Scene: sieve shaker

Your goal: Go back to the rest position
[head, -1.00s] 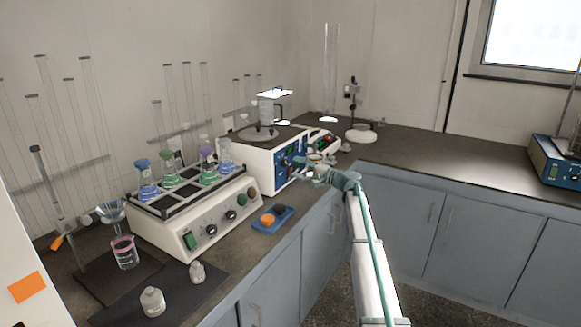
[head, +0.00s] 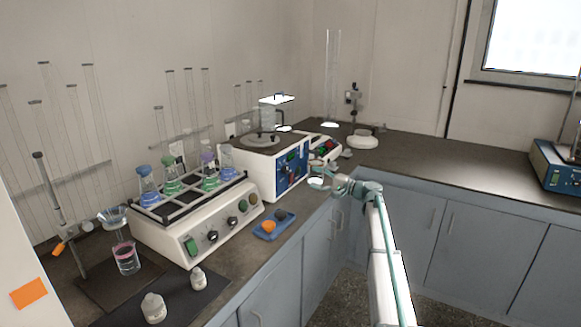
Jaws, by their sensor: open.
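My gripper (head: 316,182) is open at the end of my arm. It is in front of the sieve shaker (head: 277,166), just right of the shaker's blue front panel and over the counter's front edge. I see no object held in it, though its fingers are small in this view. The sieve shaker is a white box with a dark top. A clear vessel (head: 268,119) stands on its top.
A shaker with several coloured flasks (head: 196,226) stands at the left. A blue tray (head: 272,226) with an orange item lies before it. Small bottles (head: 153,307) stand on a dark mat. A white-based stand (head: 361,140) is at the back. The right counter (head: 450,158) has clear room.

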